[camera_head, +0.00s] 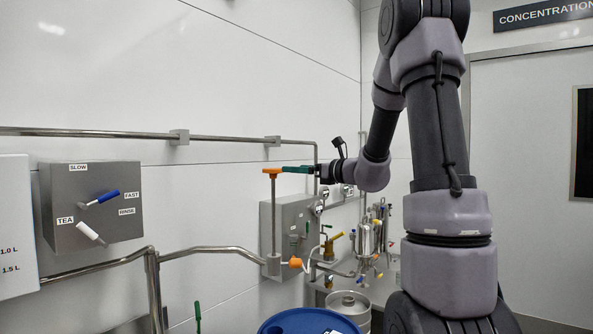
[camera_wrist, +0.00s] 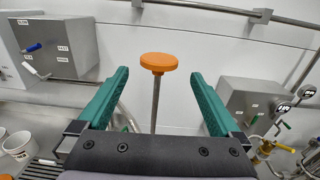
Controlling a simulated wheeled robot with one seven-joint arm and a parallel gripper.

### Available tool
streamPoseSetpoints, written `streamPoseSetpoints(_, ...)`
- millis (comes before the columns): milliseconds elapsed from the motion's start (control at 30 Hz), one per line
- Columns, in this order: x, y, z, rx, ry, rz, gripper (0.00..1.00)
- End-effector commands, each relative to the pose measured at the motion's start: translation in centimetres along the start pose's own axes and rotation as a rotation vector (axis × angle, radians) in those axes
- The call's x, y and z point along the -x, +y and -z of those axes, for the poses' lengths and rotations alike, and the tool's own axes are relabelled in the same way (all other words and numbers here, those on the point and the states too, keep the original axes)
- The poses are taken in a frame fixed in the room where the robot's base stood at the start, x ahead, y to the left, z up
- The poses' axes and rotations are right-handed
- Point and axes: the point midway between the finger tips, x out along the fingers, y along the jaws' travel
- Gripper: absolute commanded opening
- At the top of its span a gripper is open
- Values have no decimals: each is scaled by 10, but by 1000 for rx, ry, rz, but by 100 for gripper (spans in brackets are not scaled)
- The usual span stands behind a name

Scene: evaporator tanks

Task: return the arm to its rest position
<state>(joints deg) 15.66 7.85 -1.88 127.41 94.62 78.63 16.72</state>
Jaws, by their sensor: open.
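My arm stands on the right side of the head view and reaches back toward the wall. My gripper (camera_head: 297,169) has green fingers that point left, with their tips close to an orange knob (camera_head: 271,171) on an upright metal rod. In the wrist view my gripper (camera_wrist: 160,76) is open and empty. Its two green fingers are spread wide apart. The orange knob (camera_wrist: 158,62) shows between and just beyond the fingertips, and neither finger visibly touches it. The exact depth gap is hard to tell.
A grey control box (camera_head: 92,206) with blue and white levers is on the left wall. Metal pipes (camera_head: 100,133) run along the wall. A steel box (camera_head: 290,235) stands behind the rod. A blue drum (camera_head: 308,322) is below. Steel fittings (camera_head: 368,235) stand near my forearm.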

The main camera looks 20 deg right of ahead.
Motion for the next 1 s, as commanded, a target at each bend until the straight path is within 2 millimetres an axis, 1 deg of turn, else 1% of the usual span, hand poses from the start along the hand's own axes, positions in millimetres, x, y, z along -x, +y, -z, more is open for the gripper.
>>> streamPoseSetpoints(133,0,4,-1,10,5,-8,100)
streamPoseSetpoints(167,0,8,-2,23,12,-19,100)
streamPoseSetpoints(233,2,28,-5,83,40,-65,100)
streamPoseSetpoints(267,4,40,-6,124,61,-95,100)
streamPoseSetpoints(300,9,60,-7,190,93,-145,100)
streamPoseSetpoints(367,19,95,-7,321,152,-234,100)
streamPoseSetpoints(400,29,119,-4,423,197,-298,100)
streamPoseSetpoints(467,48,151,1,589,263,-394,100)
streamPoseSetpoints(500,62,169,6,702,307,-456,100)
streamPoseSetpoints(567,86,191,15,877,370,-543,100)
streamPoseSetpoints(600,102,202,21,998,410,-598,100)
streamPoseSetpoints(667,126,214,29,1178,469,-674,100)
streamPoseSetpoints(700,142,219,34,1301,508,-720,100)
streamPoseSetpoints(800,179,221,42,1586,598,-817,100)
streamPoseSetpoints(900,207,217,44,1818,671,-885,100)
streamPoseSetpoints(1000,224,211,43,1979,724,-926,100)
